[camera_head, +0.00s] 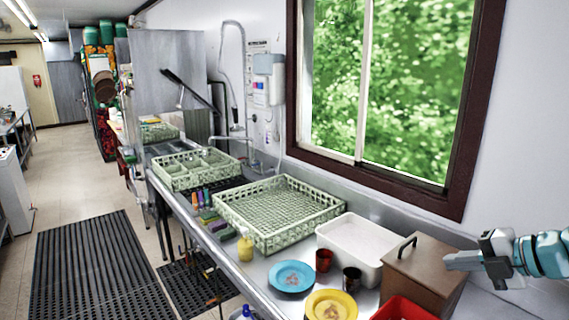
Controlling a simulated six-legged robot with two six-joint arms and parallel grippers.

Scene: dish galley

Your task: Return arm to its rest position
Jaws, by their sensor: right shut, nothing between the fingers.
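My right gripper (464,261) comes in from the right edge on a teal and grey arm. Its fingers point left and are shut with nothing between them. It shows just right of the brown box (425,266) with a dark handle, in front of the wall below the window. My left gripper is out of the picture.
The steel counter (262,268) holds a green dish rack (280,210), a divided rack (195,168), a white tub (352,240), blue (292,276) and yellow (332,305) plates, two cups, a yellow bottle (245,247) and a red bin (403,309). Black mats (98,270) lie on the open floor at left.

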